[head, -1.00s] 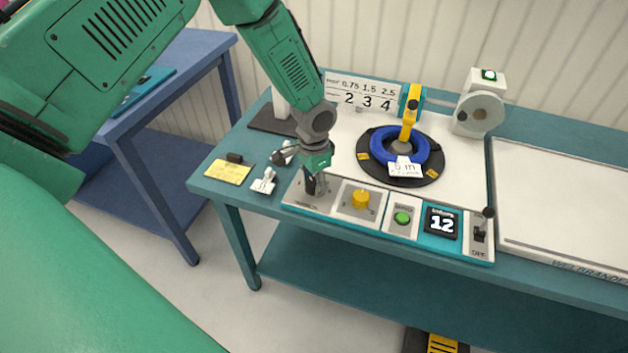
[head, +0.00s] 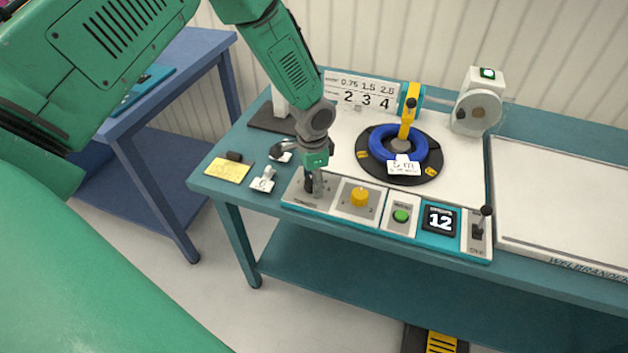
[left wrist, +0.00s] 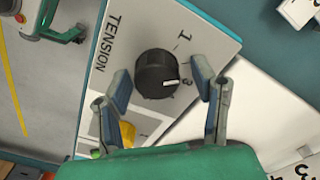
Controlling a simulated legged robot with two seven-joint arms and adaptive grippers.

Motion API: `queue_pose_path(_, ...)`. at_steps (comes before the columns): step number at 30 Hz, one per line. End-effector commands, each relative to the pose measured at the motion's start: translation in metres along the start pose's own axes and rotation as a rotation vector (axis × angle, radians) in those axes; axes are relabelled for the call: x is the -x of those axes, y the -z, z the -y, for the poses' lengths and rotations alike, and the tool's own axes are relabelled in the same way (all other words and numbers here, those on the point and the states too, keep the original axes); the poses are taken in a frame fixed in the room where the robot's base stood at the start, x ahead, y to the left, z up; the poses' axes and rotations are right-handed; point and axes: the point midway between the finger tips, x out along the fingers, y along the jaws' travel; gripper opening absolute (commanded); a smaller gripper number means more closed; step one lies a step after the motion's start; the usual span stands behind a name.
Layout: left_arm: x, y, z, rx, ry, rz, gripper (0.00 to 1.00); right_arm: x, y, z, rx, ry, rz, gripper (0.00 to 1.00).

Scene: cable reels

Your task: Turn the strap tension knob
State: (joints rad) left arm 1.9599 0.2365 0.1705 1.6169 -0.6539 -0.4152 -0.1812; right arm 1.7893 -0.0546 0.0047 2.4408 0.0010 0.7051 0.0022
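The black tension knob (left wrist: 157,73) with a white pointer mark stands on a light panel (left wrist: 110,65) printed TENSION. Its mark points right, towards what looks like a 3; a 1 is printed above. My left gripper (left wrist: 161,78) is open, with one finger on each side of the knob. I cannot tell whether the fingers touch it. In the head view my left gripper (head: 314,176) is over the leftmost panel section and partly hides the knob. My right gripper is not in view.
Right of it on the panel are a yellow knob (head: 359,196), a green button (head: 401,215), a display (head: 440,219) reading 12 and a lever (head: 480,225). Behind stands a blue cable coil (head: 377,145) on a black turntable. A yellow note (head: 229,171) and white pieces lie left.

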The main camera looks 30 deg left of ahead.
Motion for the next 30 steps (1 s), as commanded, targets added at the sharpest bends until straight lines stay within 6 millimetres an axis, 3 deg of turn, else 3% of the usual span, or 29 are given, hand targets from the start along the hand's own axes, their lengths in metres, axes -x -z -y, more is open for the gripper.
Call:
queue_pose_path(11,0.004,0.0,-0.001,0.0,-0.003,0.001,0.56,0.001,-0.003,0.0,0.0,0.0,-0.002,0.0)
queue_pose_path(14,0.016,0.001,-0.001,0.0,-0.001,-0.002,0.56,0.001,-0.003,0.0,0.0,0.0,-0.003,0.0)
queue_pose_path(24,0.086,0.001,0.001,0.0,-0.002,-0.002,0.56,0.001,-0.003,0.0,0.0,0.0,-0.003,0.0)
queue_pose_path(30,0.112,0.001,0.001,0.0,-0.003,0.0,0.56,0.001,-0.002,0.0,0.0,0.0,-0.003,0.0)
